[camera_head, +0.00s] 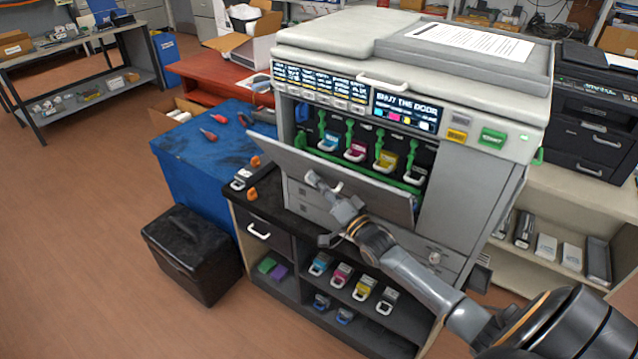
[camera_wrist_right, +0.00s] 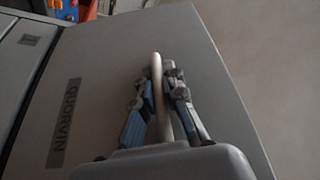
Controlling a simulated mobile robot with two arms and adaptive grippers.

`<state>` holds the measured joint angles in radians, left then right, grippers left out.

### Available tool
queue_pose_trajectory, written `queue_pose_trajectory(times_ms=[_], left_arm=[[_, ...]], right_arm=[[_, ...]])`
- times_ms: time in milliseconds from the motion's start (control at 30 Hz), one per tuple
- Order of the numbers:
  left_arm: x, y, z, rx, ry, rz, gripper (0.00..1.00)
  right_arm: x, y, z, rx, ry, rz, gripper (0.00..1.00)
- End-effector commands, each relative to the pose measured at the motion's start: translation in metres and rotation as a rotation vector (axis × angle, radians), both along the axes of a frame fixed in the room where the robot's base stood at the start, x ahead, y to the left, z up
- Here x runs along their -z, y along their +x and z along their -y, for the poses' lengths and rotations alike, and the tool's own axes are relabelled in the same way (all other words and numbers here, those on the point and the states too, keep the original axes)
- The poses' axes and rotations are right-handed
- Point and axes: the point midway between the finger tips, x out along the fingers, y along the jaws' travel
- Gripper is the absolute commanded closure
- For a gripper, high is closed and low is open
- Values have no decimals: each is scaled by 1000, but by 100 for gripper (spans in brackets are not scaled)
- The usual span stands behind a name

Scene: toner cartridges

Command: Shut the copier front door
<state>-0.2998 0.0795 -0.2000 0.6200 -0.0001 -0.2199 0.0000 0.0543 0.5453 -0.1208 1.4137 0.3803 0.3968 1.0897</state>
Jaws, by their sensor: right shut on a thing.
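The copier (camera_head: 480,165) stands in the middle of the head view. Its grey front door (camera_head: 385,203) is partly open, tilted out from the front, with the bay visible above its top edge. Inside sit a cyan (camera_head: 328,141), a magenta (camera_head: 355,151), a yellow (camera_head: 387,161) and a dark cartridge (camera_head: 415,176). My right gripper (camera_head: 318,182) is at the door's outer face. In the right wrist view its fingers (camera_wrist_right: 162,85) are closed around the pale door handle (camera_wrist_right: 156,68), with the door face (camera_wrist_right: 110,75) behind. My left gripper is out of view.
The copier stands on a dark cabinet (camera_head: 262,212) with spare cartridges on its shelves. A blue table (camera_head: 190,150) with tools is to the left, and a black bin (camera_head: 195,255) stands on the floor. A black printer (camera_head: 595,115) is at the right.

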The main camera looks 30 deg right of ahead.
Motion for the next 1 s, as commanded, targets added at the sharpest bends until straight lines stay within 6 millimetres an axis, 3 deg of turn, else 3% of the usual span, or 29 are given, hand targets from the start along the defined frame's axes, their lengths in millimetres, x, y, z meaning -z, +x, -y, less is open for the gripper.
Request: queue_pose_trajectory(times_ms=[367, 600, 1000], left_arm=[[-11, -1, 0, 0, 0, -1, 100], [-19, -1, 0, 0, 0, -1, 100], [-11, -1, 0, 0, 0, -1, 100]], right_arm=[[-17, 7, 17, 2, 92, -36, 100], [-32, 19, 45, 1, 247, -100, 100], [-41, 34, 83, 2, 448, -185, 100]])
